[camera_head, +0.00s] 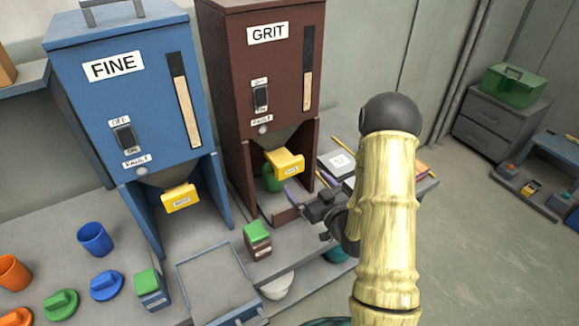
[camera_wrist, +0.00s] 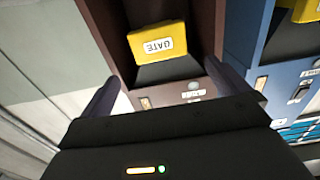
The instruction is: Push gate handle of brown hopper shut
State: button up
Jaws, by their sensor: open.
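The brown hopper (camera_head: 268,65), labelled GRIT, stands on the bench right of the blue hopper. Its yellow gate handle (camera_head: 285,162) sticks out below the hopper's funnel. In the wrist view the same handle (camera_wrist: 158,42), marked GATE, shows beyond and between my two fingers. My gripper (camera_head: 292,193) is open and empty, just below and right of the handle in the head view. It appears apart from the handle. A green object (camera_head: 271,180) sits under the brown hopper's outlet, partly hidden.
The blue FINE hopper (camera_head: 118,70) has its own yellow handle (camera_head: 181,198). A small green-topped box (camera_head: 257,240) stands in front of the brown hopper. A shallow grey tray (camera_head: 203,262), cups and lids lie to the left. Open floor lies at right.

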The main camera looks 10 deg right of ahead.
aim_at(292, 166)
jog(key=p+x, duration=0.2)
jog(key=x, duration=0.8)
jog(key=shift+w+a, duration=0.1)
jog(key=shift+w, duration=0.1)
